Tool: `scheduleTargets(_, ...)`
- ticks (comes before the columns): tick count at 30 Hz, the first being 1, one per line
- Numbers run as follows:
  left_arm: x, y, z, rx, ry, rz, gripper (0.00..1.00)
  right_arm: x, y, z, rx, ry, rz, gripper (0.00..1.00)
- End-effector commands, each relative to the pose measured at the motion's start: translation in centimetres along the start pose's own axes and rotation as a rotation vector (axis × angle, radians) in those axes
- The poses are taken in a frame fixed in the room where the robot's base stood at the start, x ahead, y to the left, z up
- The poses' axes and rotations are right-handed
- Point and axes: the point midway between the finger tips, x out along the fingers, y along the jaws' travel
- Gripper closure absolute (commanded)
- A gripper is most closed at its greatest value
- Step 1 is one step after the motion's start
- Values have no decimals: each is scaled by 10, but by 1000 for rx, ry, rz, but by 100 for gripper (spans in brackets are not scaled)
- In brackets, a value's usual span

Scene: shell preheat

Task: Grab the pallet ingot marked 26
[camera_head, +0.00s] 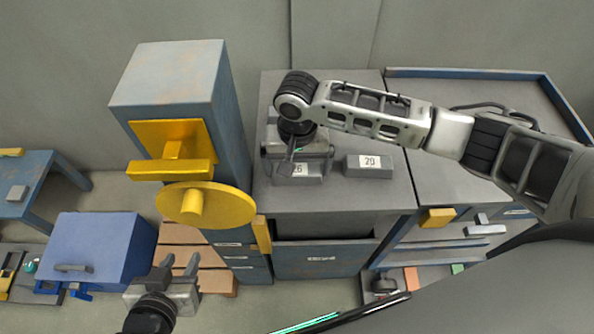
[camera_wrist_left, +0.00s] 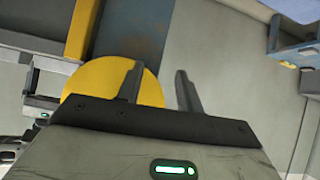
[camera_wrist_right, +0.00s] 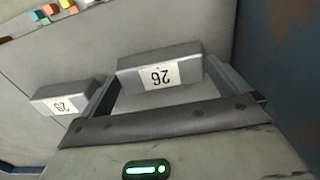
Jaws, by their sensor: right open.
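The grey ingot marked 26 (camera_head: 303,170) lies on the grey cabinet top, partly hidden under my right gripper (camera_head: 297,153). In the right wrist view the ingot marked 26 (camera_wrist_right: 160,72) sits at the far end between the two open fingers of my right gripper (camera_wrist_right: 160,85), which are on either side of it. I cannot tell whether they touch it. A second grey ingot, marked 20 in the head view (camera_head: 369,166), lies beside it; it also shows in the right wrist view (camera_wrist_right: 66,97). My left gripper (camera_head: 175,270) is open and empty, low at the front left.
A blue column with a yellow round plate (camera_head: 206,206) stands left of the cabinet (camera_head: 340,193). A blue box (camera_head: 98,245) and a blue table (camera_head: 40,192) are at the left. Another workbench (camera_head: 440,100) adjoins on the right. The cabinet top in front of the ingots is clear.

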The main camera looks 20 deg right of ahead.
Motion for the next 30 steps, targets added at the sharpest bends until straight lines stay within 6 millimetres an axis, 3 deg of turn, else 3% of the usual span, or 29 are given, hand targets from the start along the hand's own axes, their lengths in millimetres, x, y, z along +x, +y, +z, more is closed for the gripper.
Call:
scheduleTargets(2,0,0,0,0,0,0,64,0,0,0,0,0,0,0)
scheduleTargets(6,0,0,0,0,0,1,64,0,0,0,-1,-1,0,39)
scheduleTargets(7,0,0,0,0,0,1,64,0,0,0,0,-1,0,40)
scheduleTargets(20,-2,1,0,0,-3,1,64,-13,-1,-1,0,1,-3,41)
scheduleTargets(24,-4,1,-1,-1,-5,1,64,-34,-1,-1,-1,2,-5,41)
scheduleTargets(30,-8,0,-4,1,-5,-2,64,-78,3,36,-7,2,-6,41)
